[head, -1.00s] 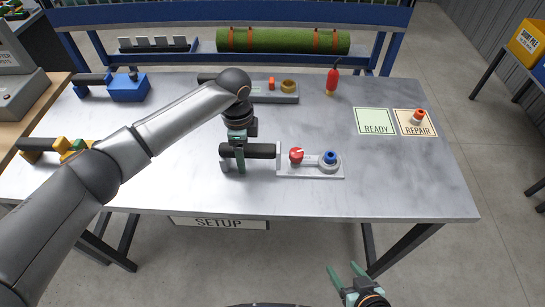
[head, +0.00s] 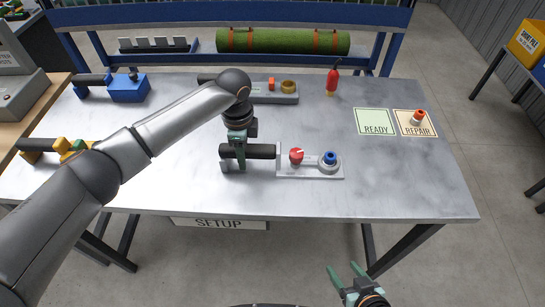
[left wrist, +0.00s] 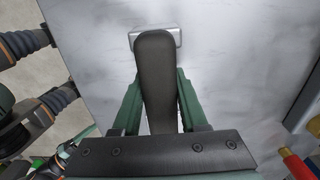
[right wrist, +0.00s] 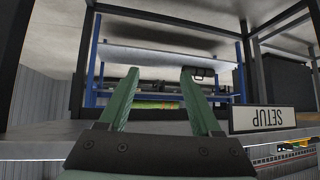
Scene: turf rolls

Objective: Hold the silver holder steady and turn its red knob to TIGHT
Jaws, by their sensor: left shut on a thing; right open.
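The silver holder (head: 310,172) lies on the table near its front edge, with a black handle (head: 262,151) pointing left. Its red knob (head: 296,156) has a white mark on top; I cannot read which setting it points to. A blue-topped round part (head: 329,158) sits at the holder's right end. My left gripper (head: 239,160) is shut on the black handle, which also shows between its fingers in the left wrist view (left wrist: 157,80). My right gripper (head: 346,276) is open and empty, in front of the table and apart from the holder.
Behind the holder lies another grey holder (head: 275,97). A red extinguisher-like bottle (head: 333,80), a green READY mat (head: 374,121) and a REPAIR mat (head: 410,129) are further right. A blue holder (head: 128,88) and a yellow one (head: 72,151) are at left. The table's front right is clear.

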